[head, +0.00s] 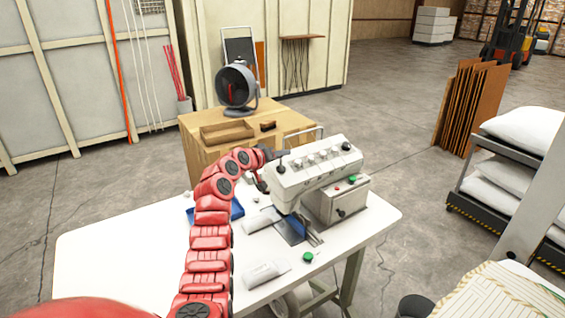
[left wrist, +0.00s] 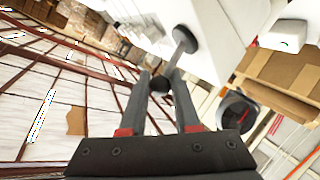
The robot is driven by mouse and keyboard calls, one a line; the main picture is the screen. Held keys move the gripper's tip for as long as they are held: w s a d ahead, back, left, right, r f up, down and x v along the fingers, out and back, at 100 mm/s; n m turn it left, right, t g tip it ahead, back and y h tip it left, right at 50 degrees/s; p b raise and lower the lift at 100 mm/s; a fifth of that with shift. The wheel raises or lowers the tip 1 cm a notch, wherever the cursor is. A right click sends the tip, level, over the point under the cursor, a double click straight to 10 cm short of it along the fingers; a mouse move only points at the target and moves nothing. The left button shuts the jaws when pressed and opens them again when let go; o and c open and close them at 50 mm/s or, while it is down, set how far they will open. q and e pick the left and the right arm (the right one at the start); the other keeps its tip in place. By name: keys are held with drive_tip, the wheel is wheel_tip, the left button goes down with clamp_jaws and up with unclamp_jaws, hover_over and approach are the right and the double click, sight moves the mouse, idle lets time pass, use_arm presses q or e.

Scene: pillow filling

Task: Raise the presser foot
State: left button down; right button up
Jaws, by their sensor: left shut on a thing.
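The white sewing machine (head: 318,168) stands on the white table (head: 120,255). Its lever (left wrist: 174,65) is a short metal rod that runs from a round black hub (left wrist: 185,38) on the machine's side to a black knob (left wrist: 160,84). My left gripper (head: 263,185) is at the left end of the machine's head. In the left wrist view its two fingers (left wrist: 160,92) are closed about the lever's knob end. The presser foot, under the head, is too small to make out. My right gripper is not in view.
A blue tray (head: 237,210) is partly behind my left arm. White pieces (head: 265,272) and a green button (head: 308,257) lie on the table near the machine. Behind stands a wooden bench with a fan (head: 236,85). A cart with white pillows (head: 525,130) is at the right.

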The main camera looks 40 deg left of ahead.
use_arm(q)
drive_tip(key=shift+w+a+f+n+h+b, duration=0.2)
drive_tip(key=shift+a+n+h+b, duration=0.15)
drive_tip(key=shift+n+b, duration=0.2)
drive_tip(key=shift+s, duration=0.1)
drive_tip(key=c, duration=0.6)
unclamp_jaws()
drive_tip(key=shift+c, duration=0.2)
drive_tip(key=shift+r, duration=0.1)
drive_tip(key=b+v, duration=0.5)
drive_tip(key=v, duration=1.2)
drive_tip(key=shift+r+b, duration=0.35)
